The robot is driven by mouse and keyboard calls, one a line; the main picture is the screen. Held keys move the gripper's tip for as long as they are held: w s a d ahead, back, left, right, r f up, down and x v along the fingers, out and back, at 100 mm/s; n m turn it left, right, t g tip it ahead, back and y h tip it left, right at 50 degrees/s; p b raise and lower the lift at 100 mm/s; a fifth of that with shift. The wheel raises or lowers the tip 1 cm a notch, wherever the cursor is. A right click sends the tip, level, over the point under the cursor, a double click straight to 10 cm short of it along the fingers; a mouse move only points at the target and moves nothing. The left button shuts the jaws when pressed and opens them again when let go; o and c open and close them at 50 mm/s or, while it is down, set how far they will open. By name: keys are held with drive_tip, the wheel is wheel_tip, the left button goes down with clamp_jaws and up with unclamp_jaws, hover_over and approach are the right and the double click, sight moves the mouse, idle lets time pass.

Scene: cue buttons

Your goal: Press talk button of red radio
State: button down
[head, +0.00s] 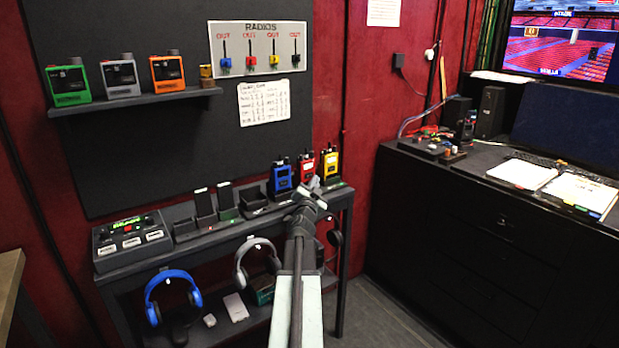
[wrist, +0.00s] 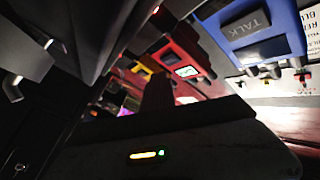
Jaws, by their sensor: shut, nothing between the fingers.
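The red radio (head: 306,167) stands in the charger row on the dark shelf, between the blue radio (head: 281,179) and the yellow radio (head: 329,162). My gripper (head: 318,185) is shut and empty, in front of the red radio's lower part in the head view, hiding some of it. I cannot tell whether they touch. In the wrist view, the red radio (wrist: 182,58) appears tilted, beyond the blue radio (wrist: 258,38). The blue radio's face carries a grey button marked TALK. The red radio's own talk button is not clear.
Empty charger slots (head: 206,208) and a grey control box (head: 132,241) are left of the radios. Blue headphones (head: 172,291) and grey headphones (head: 258,258) hang below. A black cabinet (head: 480,220) stands right. Open floor (head: 385,315) lies between.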

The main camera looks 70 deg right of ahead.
drive_tip(key=s+a, duration=0.1)
drive_tip(key=s, duration=0.1)
drive_tip(key=s+a, duration=0.1)
drive_tip(key=s, duration=0.1)
drive_tip(key=shift+a, duration=0.3)
drive_tip(key=shift+s, duration=0.15)
idle(0.6)
